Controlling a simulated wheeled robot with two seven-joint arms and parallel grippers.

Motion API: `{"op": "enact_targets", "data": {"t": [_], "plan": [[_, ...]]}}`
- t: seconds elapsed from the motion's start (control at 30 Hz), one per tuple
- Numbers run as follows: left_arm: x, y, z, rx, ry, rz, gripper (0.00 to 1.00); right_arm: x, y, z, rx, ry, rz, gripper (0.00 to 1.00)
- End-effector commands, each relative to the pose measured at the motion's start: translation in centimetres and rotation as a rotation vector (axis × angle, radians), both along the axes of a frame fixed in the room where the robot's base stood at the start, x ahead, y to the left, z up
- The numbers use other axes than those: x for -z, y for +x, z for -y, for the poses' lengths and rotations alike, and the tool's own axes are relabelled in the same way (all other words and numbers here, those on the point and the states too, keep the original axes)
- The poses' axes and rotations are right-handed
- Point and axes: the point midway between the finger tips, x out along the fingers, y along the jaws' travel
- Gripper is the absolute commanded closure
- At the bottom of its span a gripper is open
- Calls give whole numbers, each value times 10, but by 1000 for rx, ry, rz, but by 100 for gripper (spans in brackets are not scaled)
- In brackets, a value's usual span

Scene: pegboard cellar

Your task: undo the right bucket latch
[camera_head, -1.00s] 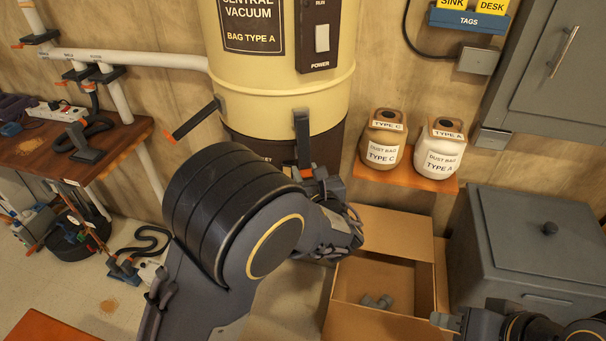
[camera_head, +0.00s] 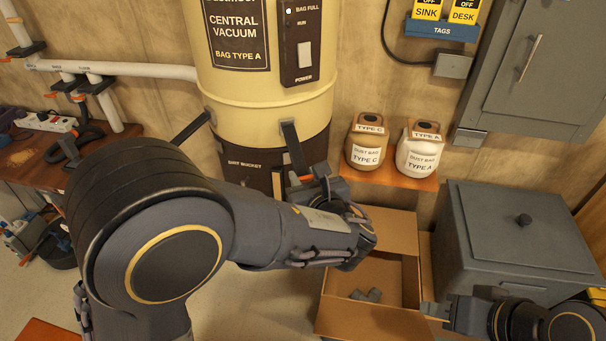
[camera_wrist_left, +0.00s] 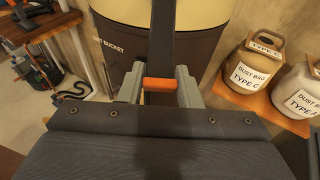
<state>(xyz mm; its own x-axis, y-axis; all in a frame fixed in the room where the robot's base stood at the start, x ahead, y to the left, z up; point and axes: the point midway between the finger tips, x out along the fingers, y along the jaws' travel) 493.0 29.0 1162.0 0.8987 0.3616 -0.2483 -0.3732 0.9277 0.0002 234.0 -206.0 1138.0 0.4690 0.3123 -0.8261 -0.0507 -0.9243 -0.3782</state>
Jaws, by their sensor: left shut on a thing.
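The right bucket latch (camera_head: 292,146) is a dark lever on the front of the cream vacuum drum (camera_head: 265,95), hanging over the brown dirt bucket (camera_head: 318,150). My left gripper (camera_head: 308,182) is at its lower end. In the left wrist view the latch's dark strap (camera_wrist_left: 164,40) runs down to an orange tip (camera_wrist_left: 160,85), and my left gripper (camera_wrist_left: 159,88) is shut on that tip. The left latch (camera_head: 192,127) sticks outward from the drum; its end is hidden behind my left arm. My right gripper (camera_head: 440,311) is at the lower right, away from the latches; its opening is unclear.
Dust bag jugs type C (camera_head: 366,146) and type A (camera_head: 418,153) stand on an orange shelf right of the drum. An open cardboard box (camera_head: 350,318) is below my left forearm. A grey lidded bin (camera_head: 520,235) stands at the right, and a workbench (camera_head: 40,160) at the left.

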Motion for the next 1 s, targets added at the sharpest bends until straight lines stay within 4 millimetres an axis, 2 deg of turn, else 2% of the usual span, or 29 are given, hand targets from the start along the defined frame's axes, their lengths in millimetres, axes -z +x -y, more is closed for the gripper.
{"op": "enact_targets", "data": {"t": [0.03,0.2,0.87,0.9,1.0], "plan": [[-13,1,-1,-4,-15,-12,100,-7,0,0,0,0,0,64],[-20,-1,0,-6,-41,-85,100,-15,0,0,0,0,0,64],[-23,-3,0,-5,-60,-142,100,-19,0,0,0,0,0,64],[-22,-3,0,-5,-60,-142,67,-19,0,0,0,0,0,64],[-22,-3,0,-5,-60,-144,54,-19,0,0,0,0,0,64]]}}
